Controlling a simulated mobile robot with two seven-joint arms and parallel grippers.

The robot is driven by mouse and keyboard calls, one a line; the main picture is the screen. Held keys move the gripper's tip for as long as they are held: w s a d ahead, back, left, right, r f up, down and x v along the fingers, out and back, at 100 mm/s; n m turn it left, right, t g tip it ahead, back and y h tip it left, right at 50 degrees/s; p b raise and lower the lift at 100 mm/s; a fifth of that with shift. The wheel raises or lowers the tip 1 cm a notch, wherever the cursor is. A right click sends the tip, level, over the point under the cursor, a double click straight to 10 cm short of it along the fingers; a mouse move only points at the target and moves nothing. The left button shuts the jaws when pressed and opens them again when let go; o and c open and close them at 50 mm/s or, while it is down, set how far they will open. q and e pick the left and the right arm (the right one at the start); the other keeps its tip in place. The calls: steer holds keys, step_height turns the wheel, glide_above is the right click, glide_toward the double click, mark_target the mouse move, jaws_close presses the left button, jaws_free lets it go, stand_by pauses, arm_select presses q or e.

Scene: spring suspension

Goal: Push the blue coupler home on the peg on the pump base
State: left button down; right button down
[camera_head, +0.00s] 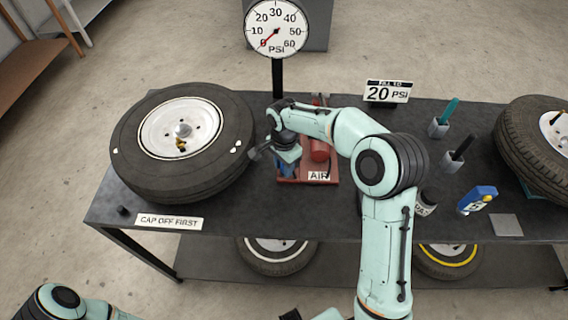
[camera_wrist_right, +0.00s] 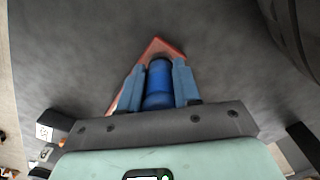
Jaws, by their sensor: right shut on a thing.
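The blue coupler (camera_wrist_right: 159,82) sits between the blue fingers of my right gripper (camera_wrist_right: 158,84) in the right wrist view, with a finger on each side of it. In the head view the right gripper (camera_head: 285,170) is low over the left part of the red pump base (camera_head: 328,181). A red corner of the base (camera_wrist_right: 160,44) shows past the coupler in the wrist view. The peg is hidden, so I cannot tell how far the coupler is on it.
A tyre with a white wheel (camera_head: 126,150) lies close left of the gripper. A gauge (camera_head: 276,28) stands behind the base. Bare tabletop lies in front.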

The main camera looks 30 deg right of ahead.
arm_select(q)
steer(key=shift+s+f, duration=0.15)
steer(key=shift+f, duration=0.15)
arm_select(e)
steer(key=shift+f, duration=0.45)
steer(key=c, duration=0.7)
jaws_free()
arm_select(q)
steer(key=shift+r, duration=0.1)
arm_select(e)
steer(key=shift+r, duration=0.1)
steer(key=shift+r+p, duration=1.45)
steer(key=shift+r, duration=2.05)
arm_select(q)
steer(key=w+r, duration=0.1)
steer(key=r, duration=0.1)
steer(key=w+r, duration=0.2)
steer(key=shift+w, duration=0.15)
arm_select(e)
steer(key=shift+f, duration=0.1)
